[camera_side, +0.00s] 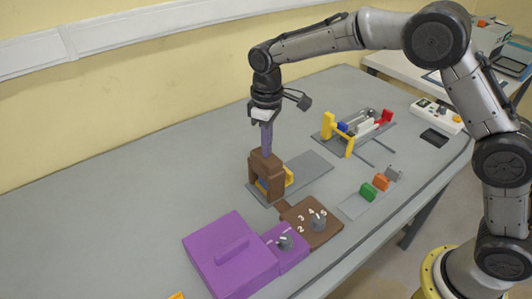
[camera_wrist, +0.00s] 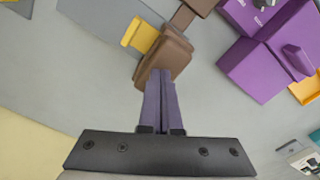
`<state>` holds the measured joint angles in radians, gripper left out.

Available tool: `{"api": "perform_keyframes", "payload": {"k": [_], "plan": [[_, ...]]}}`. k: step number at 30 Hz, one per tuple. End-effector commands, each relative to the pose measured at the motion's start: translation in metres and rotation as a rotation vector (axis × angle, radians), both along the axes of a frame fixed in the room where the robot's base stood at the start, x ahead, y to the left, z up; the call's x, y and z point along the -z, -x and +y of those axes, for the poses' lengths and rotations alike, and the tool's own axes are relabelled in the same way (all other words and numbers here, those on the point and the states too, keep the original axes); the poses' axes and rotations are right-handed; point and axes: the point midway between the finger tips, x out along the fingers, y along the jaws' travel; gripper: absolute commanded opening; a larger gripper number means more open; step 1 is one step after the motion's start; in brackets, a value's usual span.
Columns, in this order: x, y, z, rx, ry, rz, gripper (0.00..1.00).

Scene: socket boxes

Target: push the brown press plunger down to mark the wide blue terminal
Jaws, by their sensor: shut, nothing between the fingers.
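The brown press (camera_side: 256,180) stands upright on a grey base plate, and its brown top shows in the wrist view (camera_wrist: 170,52). My gripper (camera_side: 267,146) has purple fingers, closed together and pointing down at the press top. In the wrist view the fingertips (camera_wrist: 160,76) overlap the near part of the brown top; I cannot tell whether they touch it. A little blue, likely the terminal (camera_side: 262,185), shows low in the press opening, mostly hidden by the brown frame. A yellow part (camera_side: 289,176) sits beside it.
A purple box (camera_side: 215,265) with a handle and a brown dial block (camera_side: 318,238) with numbers stand in front of the press. A rack with a yellow frame (camera_side: 328,125) and green and orange blocks (camera_side: 368,192) are to the right. The table's left is clear.

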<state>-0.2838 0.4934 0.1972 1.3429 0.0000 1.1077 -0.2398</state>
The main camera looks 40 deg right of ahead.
Motion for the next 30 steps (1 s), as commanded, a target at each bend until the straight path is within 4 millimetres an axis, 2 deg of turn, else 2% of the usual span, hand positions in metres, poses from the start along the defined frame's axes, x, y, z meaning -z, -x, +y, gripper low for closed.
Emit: {"api": "perform_keyframes", "payload": {"k": [4,15,30], "plan": [[0.005,0.000,0.000,0.000,0.000,0.001,0.00],[0.005,0.000,0.000,0.000,0.000,0.001,0.00],[-0.026,0.000,0.000,0.000,0.000,0.000,0.00]]}}
